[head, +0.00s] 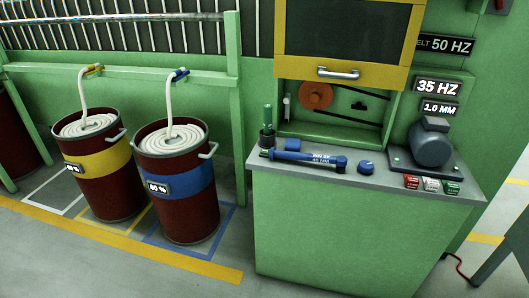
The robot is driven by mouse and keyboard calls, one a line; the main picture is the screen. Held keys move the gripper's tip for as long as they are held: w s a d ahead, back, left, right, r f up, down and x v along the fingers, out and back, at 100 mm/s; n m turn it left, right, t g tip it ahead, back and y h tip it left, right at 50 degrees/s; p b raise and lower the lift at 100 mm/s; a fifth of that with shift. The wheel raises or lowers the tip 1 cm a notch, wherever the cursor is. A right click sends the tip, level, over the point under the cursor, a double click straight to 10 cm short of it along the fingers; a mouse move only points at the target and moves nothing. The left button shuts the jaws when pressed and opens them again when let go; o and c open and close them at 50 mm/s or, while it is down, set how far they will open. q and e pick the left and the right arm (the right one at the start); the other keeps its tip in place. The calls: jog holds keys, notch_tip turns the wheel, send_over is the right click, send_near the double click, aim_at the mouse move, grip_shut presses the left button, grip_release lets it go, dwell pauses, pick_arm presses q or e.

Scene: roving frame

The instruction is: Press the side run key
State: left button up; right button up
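Three small keys sit in a row at the front right edge of the grey top of a green machine cabinet. They are a red key (412,182), a white key (432,185) and a green key (452,188). Their labels are too small to read, so I cannot tell from the lettering which is the run key. Nothing touches or covers them. Neither of my grippers is in view.
A grey motor (431,145) stands just behind the keys. A blue tool (308,159), a blue knob (366,167) and a green-handled item (268,122) are on the worktop (330,180). A yellow-framed guard (345,72) is raised. Sliver drums (178,190) stand left.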

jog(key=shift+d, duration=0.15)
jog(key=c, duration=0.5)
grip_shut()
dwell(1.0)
